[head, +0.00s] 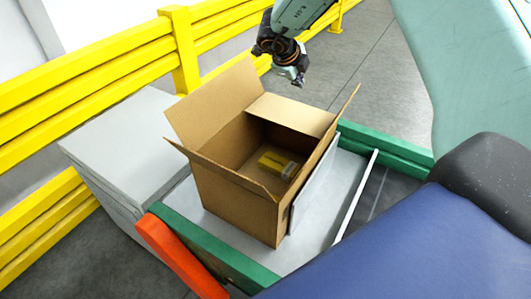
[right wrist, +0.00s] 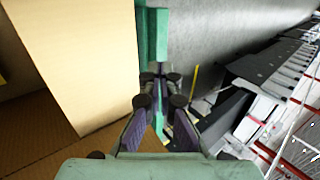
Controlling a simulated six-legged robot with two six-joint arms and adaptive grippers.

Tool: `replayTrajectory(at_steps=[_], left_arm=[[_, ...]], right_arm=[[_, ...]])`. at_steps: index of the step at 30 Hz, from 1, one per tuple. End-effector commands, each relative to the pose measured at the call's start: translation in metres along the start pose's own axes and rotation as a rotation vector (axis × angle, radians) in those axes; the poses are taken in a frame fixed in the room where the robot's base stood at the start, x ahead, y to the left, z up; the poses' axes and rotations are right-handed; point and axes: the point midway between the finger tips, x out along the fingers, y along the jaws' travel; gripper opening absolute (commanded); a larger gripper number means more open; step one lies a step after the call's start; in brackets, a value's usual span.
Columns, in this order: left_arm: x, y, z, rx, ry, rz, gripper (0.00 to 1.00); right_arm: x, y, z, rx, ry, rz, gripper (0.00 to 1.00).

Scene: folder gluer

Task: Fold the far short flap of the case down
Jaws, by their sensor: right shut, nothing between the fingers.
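The open brown case (head: 235,205) stands upright on a grey surface, and a yellow packet (head: 278,164) lies inside it. The far short flap (head: 290,113) is a pale panel leaning inward over the far end of the opening. The left long flap stands high, the right flap stands up and outward, and the near flap sticks outward. My right gripper (head: 293,75) is shut and empty, above and beyond the far end of the case. In the right wrist view its fingers (right wrist: 160,80) are beside a large tan cardboard panel (right wrist: 70,60). My left gripper is not in view.
Green rails (head: 385,149) edge the grey surface, and an orange-red bar (head: 178,258) is at its near left corner. A pale grey block (head: 130,135) stands left of the case. Yellow guard rails (head: 90,70) run behind. Open floor (head: 365,60) lies beyond the case.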

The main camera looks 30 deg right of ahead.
Motion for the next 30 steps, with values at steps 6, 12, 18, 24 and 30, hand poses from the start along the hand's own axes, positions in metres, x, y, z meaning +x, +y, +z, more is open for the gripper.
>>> replayTrajectory(at_steps=[6, 12, 18, 24, 30], left_arm=[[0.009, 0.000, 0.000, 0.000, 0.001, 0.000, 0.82], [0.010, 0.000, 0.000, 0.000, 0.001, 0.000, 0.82], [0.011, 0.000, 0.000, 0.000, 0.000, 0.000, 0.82], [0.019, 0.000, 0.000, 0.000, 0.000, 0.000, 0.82], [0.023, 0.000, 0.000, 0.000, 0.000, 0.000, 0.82]], right_arm=[[-0.003, 0.019, 0.000, -0.003, -0.001, 0.000, 0.00], [-0.005, 0.025, -0.001, -0.001, 0.000, 0.000, 0.00], [-0.005, 0.026, -0.001, -0.001, 0.000, 0.000, 0.00], [-0.004, 0.041, -0.002, -0.003, 0.000, 0.000, 0.00], [-0.005, 0.051, -0.002, 0.000, -0.001, -0.001, 0.00]])
